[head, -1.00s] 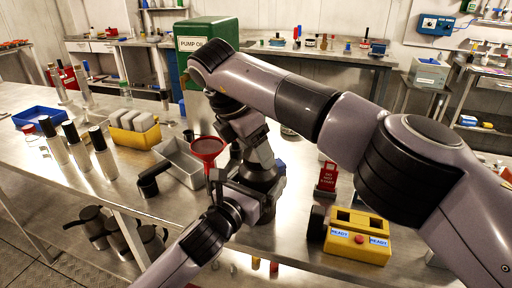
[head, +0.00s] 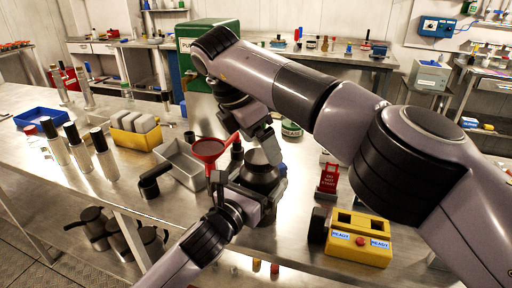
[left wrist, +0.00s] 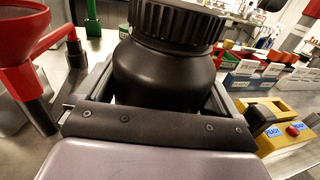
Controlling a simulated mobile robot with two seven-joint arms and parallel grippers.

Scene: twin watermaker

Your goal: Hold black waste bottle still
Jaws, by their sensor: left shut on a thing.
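The black waste bottle (head: 262,177) stands upright on the steel bench, near the middle of the head view. My left gripper (head: 257,192) comes in from the lower left and is shut around the bottle's body. In the left wrist view the bottle's wide black body (left wrist: 165,75) sits between the fingers, with a ribbed black cap (left wrist: 178,22) on top. My right gripper (head: 262,138) hangs just above the bottle in the head view, tilted. Its fingertips are partly hidden, so I cannot tell whether it touches the cap.
A red funnel (head: 208,152) stands close left of the bottle, by a steel tray (head: 183,160). A yellow box (head: 358,238) and a red "do not start" tag (head: 328,178) lie to the right. Several silver bottles stand at left.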

